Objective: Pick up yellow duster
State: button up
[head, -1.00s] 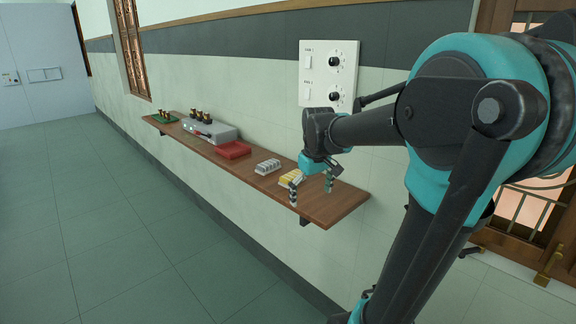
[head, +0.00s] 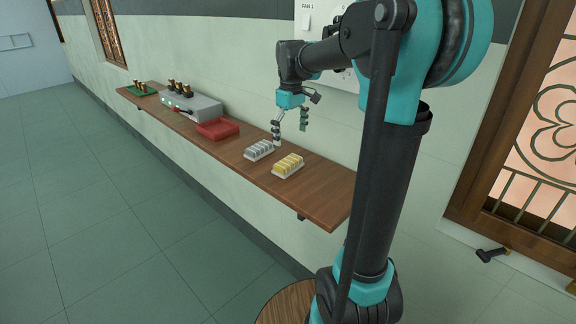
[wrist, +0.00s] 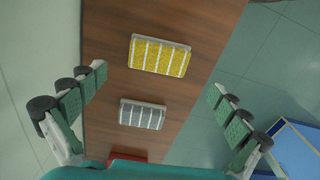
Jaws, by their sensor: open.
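The yellow duster (head: 288,164) lies on the wooden wall shelf (head: 325,195), towards its near end. It has yellow bands with pale strips and a pale base. In the wrist view the yellow duster (wrist: 159,56) is at the upper middle, beyond the fingertips. My gripper (head: 290,133) is open and empty above the shelf, near a similar grey duster (head: 259,150). In the wrist view my gripper (wrist: 158,92) has its fingers spread wide at both sides, and the grey duster (wrist: 142,115) shows between them, lower than the yellow one.
A red tray (head: 218,128), a grey box (head: 193,105) with dark-topped items and a green tray (head: 140,90) stand farther along the shelf. The wall with a switch panel (head: 322,14) is close behind. A round wooden top (head: 287,303) is at the bottom. Shelf right of the yellow duster is bare.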

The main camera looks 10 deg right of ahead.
aim_at(288, 161)
notch_tip(288, 161, down, 5)
jog(key=shift+f, duration=0.1)
jog(key=f, duration=0.4)
jog(key=shift+w+a, duration=0.3)
jog(key=shift+w, duration=0.1)
jog(key=shift+f, duration=0.5)
jog(key=c, duration=0.9)
jog(key=shift+r, duration=0.15)
notch_tip(288, 161, up, 20)
jog(key=shift+f, duration=0.1)
